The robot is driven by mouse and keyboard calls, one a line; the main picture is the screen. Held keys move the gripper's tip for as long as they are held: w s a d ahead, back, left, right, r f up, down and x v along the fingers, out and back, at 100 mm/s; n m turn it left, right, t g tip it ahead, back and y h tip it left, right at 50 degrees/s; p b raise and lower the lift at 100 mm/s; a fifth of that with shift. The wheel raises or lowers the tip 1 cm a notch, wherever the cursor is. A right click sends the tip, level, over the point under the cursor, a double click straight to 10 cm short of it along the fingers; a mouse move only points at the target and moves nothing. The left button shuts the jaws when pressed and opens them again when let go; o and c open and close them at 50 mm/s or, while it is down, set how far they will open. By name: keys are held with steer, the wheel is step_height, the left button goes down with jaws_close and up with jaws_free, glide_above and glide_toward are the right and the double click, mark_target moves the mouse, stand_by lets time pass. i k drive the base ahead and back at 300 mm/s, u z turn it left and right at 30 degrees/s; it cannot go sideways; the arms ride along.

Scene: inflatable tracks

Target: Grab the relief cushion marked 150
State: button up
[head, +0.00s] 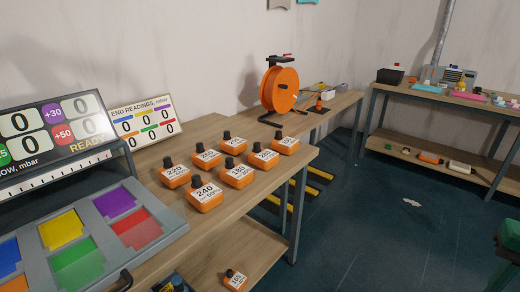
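Several orange cushions with black caps and white number labels stand in rows on the wooden bench. The clearest labels look like 220 on one cushion (174,175), 240 on the front cushion (206,199) and 180 on another cushion (237,175). Labels on the back-left cushion (207,158), back-middle cushion (234,145), right-middle cushion (265,158) and far-right cushion (287,145) are too small to read surely. One more orange cushion (235,280) sits on the lower shelf; its label is unclear, perhaps 155 or 165. I cannot tell which is marked 150. My gripper is not in view.
A grey tray (113,262) with colored compartments and a display board (50,135) stand at the left. A smaller readings board (143,120) leans behind. An orange reel (279,90) stands at the bench's far end. The dark floor (390,220) to the right is mostly clear.

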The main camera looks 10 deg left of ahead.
mark_target(287, 145)
steer(key=u, duration=0.35)
steer(key=i, duration=1.35)
steer(key=u, duration=0.5)
